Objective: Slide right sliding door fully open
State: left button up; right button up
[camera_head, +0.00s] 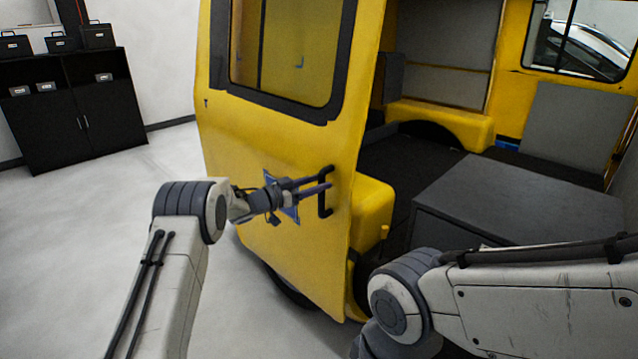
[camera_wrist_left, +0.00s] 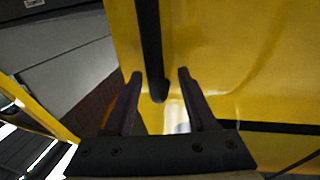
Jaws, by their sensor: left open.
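The yellow sliding door (camera_head: 275,150) of the van stands at the middle of the head view, with a dark-framed window in its upper part. A wide opening shows to the right of it. Its black handle (camera_head: 323,207) is near the door's right edge. My left gripper (camera_head: 328,179) is open at the handle. In the left wrist view the black handle bar (camera_wrist_left: 150,45) shows between the two spread fingers (camera_wrist_left: 158,74); contact cannot be told. My right arm crosses the lower right of the head view; its gripper is out of the picture.
The van's interior shows a dark grey box (camera_head: 500,205) and yellow wheel housing (camera_head: 440,120). A black cabinet (camera_head: 75,110) with several cases on top stands at the back left. The pale floor (camera_head: 70,240) left of the door is clear.

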pick_arm(q)
jog(key=v, duration=0.9)
jog(key=shift+b, duration=0.4)
jog(key=shift+r, duration=0.1)
jog(key=d+r+n+t+y+p, duration=0.2)
jog(key=d+r+y+p, duration=0.1)
jog(key=d+r+y, duration=0.35)
jog(key=s+d+r+n+g+y+p, duration=0.1)
jog(key=s+d+r+n+y, duration=0.15)
jog(key=s, duration=0.45)
jog(key=s+f+g+y+p, duration=0.2)
jog(key=s+g, duration=0.4)
jog(key=s, duration=1.5)
jog(key=s+a+f+m+g+y+p, duration=0.1)
jog(key=s+g, duration=0.5)
jog(key=s, duration=1.5)
jog(key=shift+f+y+p, duration=0.55)
jog(key=shift+f+y, duration=0.05)
